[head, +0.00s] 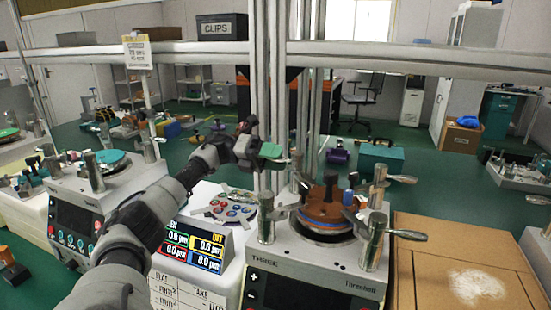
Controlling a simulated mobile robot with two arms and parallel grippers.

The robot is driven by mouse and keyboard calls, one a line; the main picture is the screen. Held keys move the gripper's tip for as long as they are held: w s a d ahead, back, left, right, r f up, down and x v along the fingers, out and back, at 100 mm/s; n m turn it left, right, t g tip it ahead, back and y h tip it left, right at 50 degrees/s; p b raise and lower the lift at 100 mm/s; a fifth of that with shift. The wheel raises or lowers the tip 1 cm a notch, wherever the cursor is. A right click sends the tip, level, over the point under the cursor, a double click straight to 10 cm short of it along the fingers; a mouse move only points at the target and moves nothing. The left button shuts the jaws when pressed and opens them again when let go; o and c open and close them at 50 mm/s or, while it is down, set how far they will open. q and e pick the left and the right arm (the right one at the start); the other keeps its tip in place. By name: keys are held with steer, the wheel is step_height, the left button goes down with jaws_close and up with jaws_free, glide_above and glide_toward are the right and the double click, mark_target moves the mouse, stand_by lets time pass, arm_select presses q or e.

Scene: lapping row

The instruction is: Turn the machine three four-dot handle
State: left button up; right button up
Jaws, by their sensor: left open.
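Machine three (268,258), a grey unit marked THREE, stands right of centre with a round brown plate (327,208) on top. Metal posts stand around the plate. A lever handle (402,178) points right from the back right post, and another handle (409,235) points right from the front right post. A front left post (266,218) also shows. The dots on the handles are too small to read, so I cannot tell which is the four-dot one. My left gripper (272,150) is open above the machine's back left corner, near the post there (297,166). Contact is unclear.
Another machine (72,195) stands at the left, partly behind my left arm. A display with readings (195,245) and a tray of coloured pieces (230,210) sit between them. A cardboard box (425,255) is at right. A grey rail (420,58) crosses above.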

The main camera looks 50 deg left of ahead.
arm_select(q)
steer(key=b+v, duration=0.1)
steer(key=v, duration=0.9)
steer(key=shift+a+b, duration=0.3)
steer(key=shift+a, duration=0.05)
steer(key=shift+s, duration=0.15)
